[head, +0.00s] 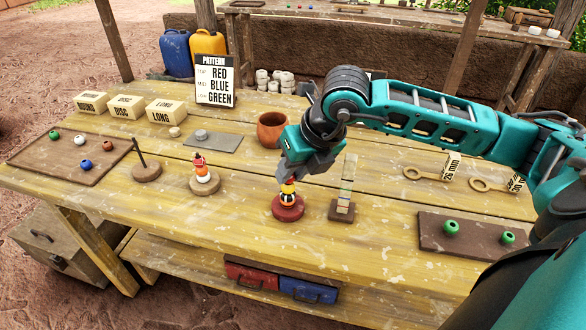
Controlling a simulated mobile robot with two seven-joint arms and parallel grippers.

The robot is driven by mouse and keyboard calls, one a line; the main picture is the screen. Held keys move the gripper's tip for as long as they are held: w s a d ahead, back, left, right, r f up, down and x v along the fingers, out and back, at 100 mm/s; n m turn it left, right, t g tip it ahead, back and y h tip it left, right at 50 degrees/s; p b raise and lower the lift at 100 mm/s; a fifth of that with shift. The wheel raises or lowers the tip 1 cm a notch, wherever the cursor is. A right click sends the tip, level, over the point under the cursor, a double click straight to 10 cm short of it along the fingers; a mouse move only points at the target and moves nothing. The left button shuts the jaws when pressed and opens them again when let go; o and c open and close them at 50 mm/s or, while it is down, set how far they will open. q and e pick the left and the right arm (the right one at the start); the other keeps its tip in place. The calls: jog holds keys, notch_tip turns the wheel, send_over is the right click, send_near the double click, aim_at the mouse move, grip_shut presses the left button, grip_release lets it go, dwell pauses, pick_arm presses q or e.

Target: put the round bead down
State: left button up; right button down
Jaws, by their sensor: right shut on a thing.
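My right gripper (289,180) points down over a dark red round stand (288,208), right of the table's middle. My left gripper is not in view.
A clear upright gauge (345,195) stands close right of the gripper. A clay pot (271,130) is behind. A brown tray (478,243) holds green beads.

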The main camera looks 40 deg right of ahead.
jog(key=shift+f, duration=0.1)
jog(key=shift+f+b, duration=0.15)
jog(key=shift+b, duration=0.15)
jog(key=c, duration=0.9)
grip_release()
